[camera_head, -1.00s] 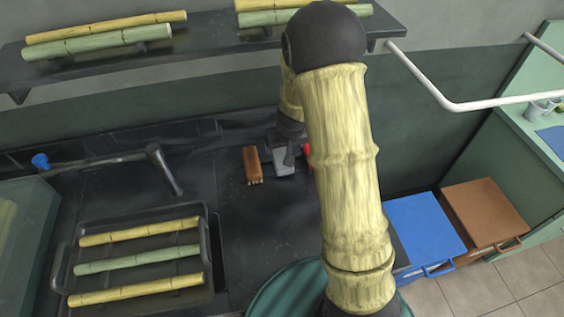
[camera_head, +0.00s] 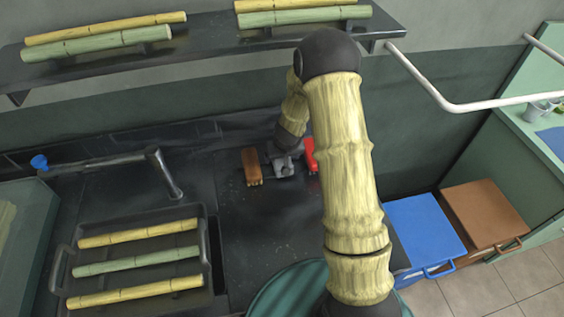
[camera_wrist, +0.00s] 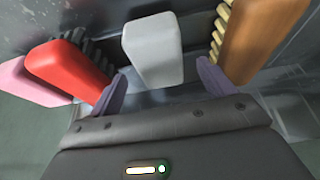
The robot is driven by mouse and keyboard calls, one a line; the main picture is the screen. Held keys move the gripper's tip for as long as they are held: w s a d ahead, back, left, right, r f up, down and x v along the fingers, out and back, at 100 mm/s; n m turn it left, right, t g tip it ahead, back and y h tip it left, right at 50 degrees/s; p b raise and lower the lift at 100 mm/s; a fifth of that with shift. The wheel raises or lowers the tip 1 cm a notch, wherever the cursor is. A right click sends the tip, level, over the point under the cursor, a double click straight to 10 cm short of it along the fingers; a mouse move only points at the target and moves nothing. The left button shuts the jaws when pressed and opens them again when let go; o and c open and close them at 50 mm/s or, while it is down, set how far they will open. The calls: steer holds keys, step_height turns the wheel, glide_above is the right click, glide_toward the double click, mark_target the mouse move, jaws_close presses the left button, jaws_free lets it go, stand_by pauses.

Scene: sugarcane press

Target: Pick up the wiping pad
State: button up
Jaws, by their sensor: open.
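The pale grey block, which looks like the wiping pad (camera_wrist: 153,52), lies between a red brush and a brown brush. In the wrist view my gripper (camera_wrist: 162,84) is open, with one purplish finger near each side of the pad's near end. I cannot tell whether the fingers touch it. In the head view my gripper (camera_head: 284,160) is low over the dark counter and hides most of the pad.
The brown brush (camera_head: 251,166) with yellow bristles is close on the left. The red brush (camera_head: 310,155) is close on the right. A pink item (camera_wrist: 30,82) is beyond the red brush in the wrist view. A tray (camera_head: 212,262) of cane stands left; a shelf (camera_head: 205,53) is above.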

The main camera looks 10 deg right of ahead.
mark_target(282, 160)
steer(key=shift+x, duration=1.75)
steer(key=shift+s+d, duration=0.1)
steer(key=shift+f, duration=0.15)
steer(key=shift+f, duration=0.15)
steer(key=shift+c, duration=0.2)
steer(key=c, duration=1.1)
